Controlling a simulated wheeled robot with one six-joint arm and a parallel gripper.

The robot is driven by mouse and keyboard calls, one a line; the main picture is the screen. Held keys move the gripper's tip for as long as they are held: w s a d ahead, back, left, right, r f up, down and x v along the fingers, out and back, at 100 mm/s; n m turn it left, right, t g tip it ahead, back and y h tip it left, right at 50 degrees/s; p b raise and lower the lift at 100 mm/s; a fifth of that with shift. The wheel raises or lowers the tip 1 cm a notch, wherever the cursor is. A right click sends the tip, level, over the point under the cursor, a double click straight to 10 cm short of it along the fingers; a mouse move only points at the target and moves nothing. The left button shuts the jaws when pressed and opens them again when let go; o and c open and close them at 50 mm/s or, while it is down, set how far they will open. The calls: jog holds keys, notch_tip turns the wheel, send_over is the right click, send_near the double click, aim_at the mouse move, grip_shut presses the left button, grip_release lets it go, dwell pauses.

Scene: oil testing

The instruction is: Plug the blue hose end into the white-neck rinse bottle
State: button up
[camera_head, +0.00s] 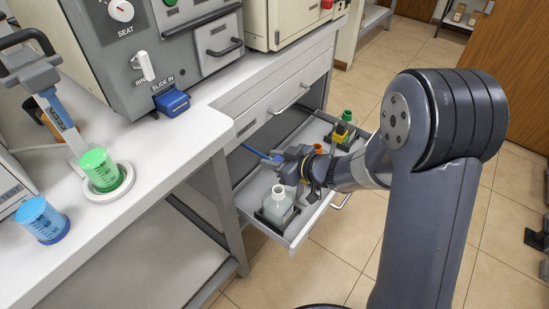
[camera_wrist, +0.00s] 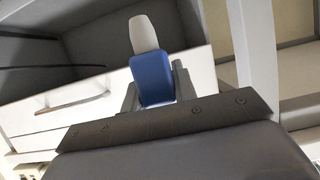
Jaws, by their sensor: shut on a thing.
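My gripper (camera_head: 285,165) is over the open drawer, shut on the blue hose end. In the wrist view the hose end (camera_wrist: 152,78) is a blue block with a pale grey-white tip, held between the two fingers (camera_wrist: 155,90). The blue hose (camera_head: 256,152) runs left from the gripper toward the cabinet. The white-neck rinse bottle (camera_head: 278,210) stands upright in the front part of the drawer, below and slightly left of the gripper in the head view. Its white neck is open at the top. The hose end is apart from it. The bottle does not show clearly in the wrist view.
The pulled-out drawer (camera_head: 250,206) also holds an orange-neck bottle (camera_head: 318,149) behind my gripper and green and yellow items (camera_head: 343,131) at its far end. The white counter (camera_head: 190,140) carries a green cup (camera_head: 98,168) and a blue cup (camera_head: 42,219). Floor beyond the drawer is clear.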

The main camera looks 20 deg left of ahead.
jog(key=b, duration=0.5)
send_over(274, 187)
jog(key=shift+f, duration=2.5)
jog(key=shift+f+b, duration=0.65)
jog(key=shift+f, duration=1.2)
jog(key=o, duration=1)
jog(key=shift+p+v, duration=1.55)
jog(key=shift+v, duration=3.85)
jog(key=shift+a, duration=0.15)
